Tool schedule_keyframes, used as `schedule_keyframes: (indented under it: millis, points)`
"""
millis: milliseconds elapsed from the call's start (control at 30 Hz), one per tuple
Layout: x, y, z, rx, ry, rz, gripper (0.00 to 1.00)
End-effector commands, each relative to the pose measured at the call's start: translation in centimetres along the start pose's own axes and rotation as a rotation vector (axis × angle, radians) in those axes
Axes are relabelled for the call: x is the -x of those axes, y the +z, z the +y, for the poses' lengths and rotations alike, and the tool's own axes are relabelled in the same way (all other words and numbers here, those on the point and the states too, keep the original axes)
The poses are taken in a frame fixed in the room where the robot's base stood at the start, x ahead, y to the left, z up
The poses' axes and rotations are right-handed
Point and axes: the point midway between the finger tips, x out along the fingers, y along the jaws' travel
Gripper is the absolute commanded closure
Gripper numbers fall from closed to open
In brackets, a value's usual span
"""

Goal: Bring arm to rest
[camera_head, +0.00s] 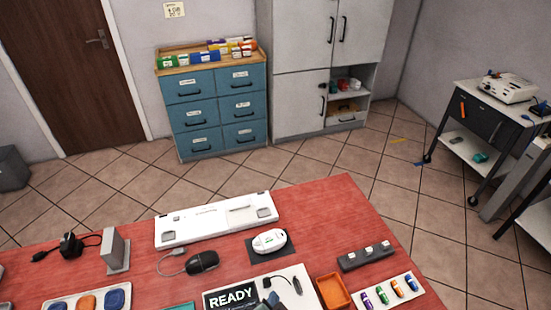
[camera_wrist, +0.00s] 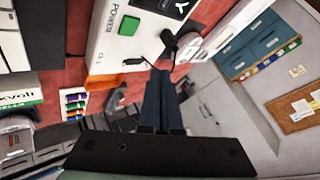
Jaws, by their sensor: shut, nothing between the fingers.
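My gripper (camera_wrist: 157,74) shows in the wrist view, with its dark fingers together and nothing between them. It points past a white panel (camera_wrist: 120,45) with a green button (camera_wrist: 130,26) and the word POWER. A black plug-like piece (camera_wrist: 168,40) with a thin lead shows just beyond the fingertips; I cannot tell how far apart they are. I cannot make out my gripper for certain in the head view.
Blue drawers (camera_head: 212,110) and a cart (camera_head: 488,125) stand beyond open tiled floor.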

Motion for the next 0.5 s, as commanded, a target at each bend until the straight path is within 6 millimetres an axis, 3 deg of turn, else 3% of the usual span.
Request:
schedule_keyframes:
  millis: [133, 233, 367, 500]
  points:
    - [0.1, -0.7, -0.7, 0.007, -0.014, 0.012, 1.0]
    - [0.8, -3.3, -3.2, 0.039, -0.065, 0.058, 1.0]
    - [3.4, -9.2, -9.1, 0.12, -0.182, 0.174, 1.0]
    - [8.3, -16.1, -16.1, 0.225, -0.32, 0.337, 1.0]
